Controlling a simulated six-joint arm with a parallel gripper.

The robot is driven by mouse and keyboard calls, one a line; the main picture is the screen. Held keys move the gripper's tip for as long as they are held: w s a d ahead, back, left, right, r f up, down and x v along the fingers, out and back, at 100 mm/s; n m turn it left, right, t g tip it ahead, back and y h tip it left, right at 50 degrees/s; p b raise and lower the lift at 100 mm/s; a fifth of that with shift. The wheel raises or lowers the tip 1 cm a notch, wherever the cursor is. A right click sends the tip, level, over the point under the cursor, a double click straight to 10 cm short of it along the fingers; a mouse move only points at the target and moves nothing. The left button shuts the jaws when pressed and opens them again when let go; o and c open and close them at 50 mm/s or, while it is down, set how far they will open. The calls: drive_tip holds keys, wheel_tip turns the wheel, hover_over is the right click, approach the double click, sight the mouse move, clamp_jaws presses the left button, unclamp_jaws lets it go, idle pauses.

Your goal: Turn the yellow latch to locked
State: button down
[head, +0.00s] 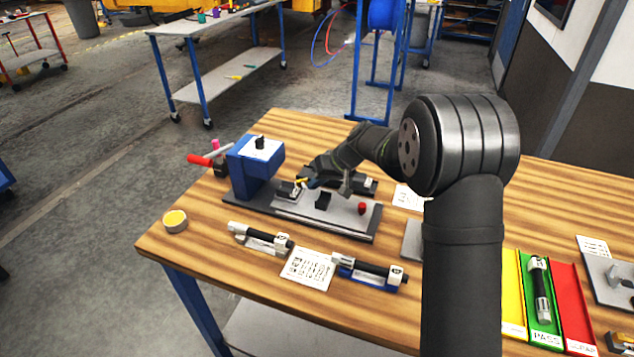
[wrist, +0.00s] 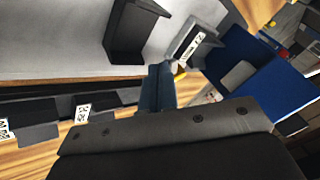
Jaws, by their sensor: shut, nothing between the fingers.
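The yellow latch (head: 300,181) is a small bar on the fixture beside the blue block, and only a sliver of it shows in the wrist view (wrist: 180,76). My gripper (head: 312,183) is shut and empty, with its blue-grey fingertips close to the latch. In the wrist view the fingertips (wrist: 160,70) lie just beside the yellow sliver; I cannot tell whether they touch it. The latch's turn angle is too small to read. The fixture's grey plate (head: 340,219) lies on a dark base.
The blue block (head: 252,165) with a red-handled lever (head: 200,160) stands at the fixture's left end. A red knob (head: 362,208) is at its right. Black-and-silver parts, a printed sheet (head: 308,269), a yellow-topped tin (head: 175,220) and colored trays (head: 513,290) lie around the wooden table.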

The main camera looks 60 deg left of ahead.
sight(302, 191)
drive_tip(key=shift+s+d+m+t+y, duration=0.2)
drive_tip(key=shift+s+m+t+y, duration=0.25)
drive_tip(key=shift+m, duration=0.55)
drive_tip(key=shift+s+d+m+t, duration=0.15)
drive_tip(key=shift+s+m+t, duration=0.15)
drive_tip(key=shift+m+t, duration=0.4)
drive_tip(key=m, duration=0.1)
drive_tip(key=s+m+t+y, duration=0.1)
drive_tip(key=shift+m, duration=0.3)
drive_tip(key=shift+s, duration=0.25)
